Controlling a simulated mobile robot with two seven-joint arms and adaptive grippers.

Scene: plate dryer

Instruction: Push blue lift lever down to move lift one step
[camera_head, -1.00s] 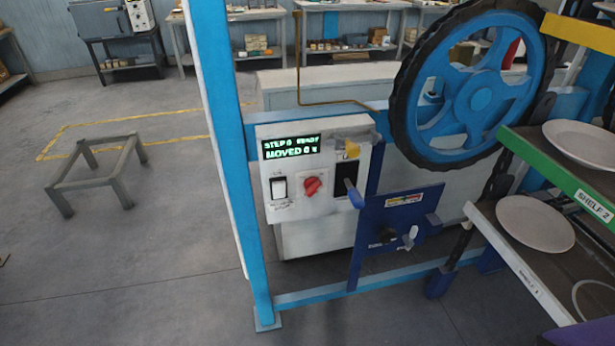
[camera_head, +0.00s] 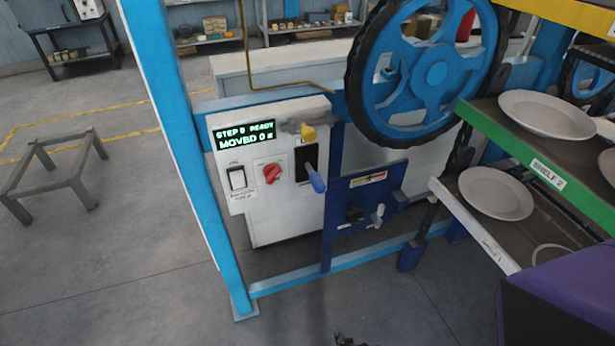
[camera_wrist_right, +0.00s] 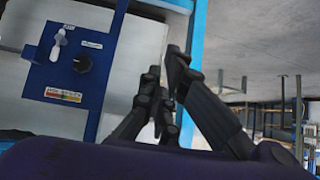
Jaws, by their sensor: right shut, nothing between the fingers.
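The blue lift lever (camera_head: 316,181) sticks out from a dark slot on the right part of the white control box (camera_head: 243,206). Its blue grip points downward and toward me. The green display (camera_head: 245,137) on the box reads "STEP 0 READY" and "MOVED 0", with an unclear last character. My right gripper (camera_wrist_right: 164,62) is shut and empty in the right wrist view, over the floor side of the blue frame. In the head view only a dark bit shows at the bottom edge, possibly its tip, well below the lever. My left gripper is in neither view.
A yellow-tipped handle (camera_head: 308,132) sits just above the lever. A red knob (camera_head: 273,174) and white switch (camera_head: 237,178) are left of it. A dark blue panel (camera_head: 347,203), a large blue wheel (camera_head: 375,80) and shelves with plates (camera_head: 490,191) stand to the right. The front floor is clear.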

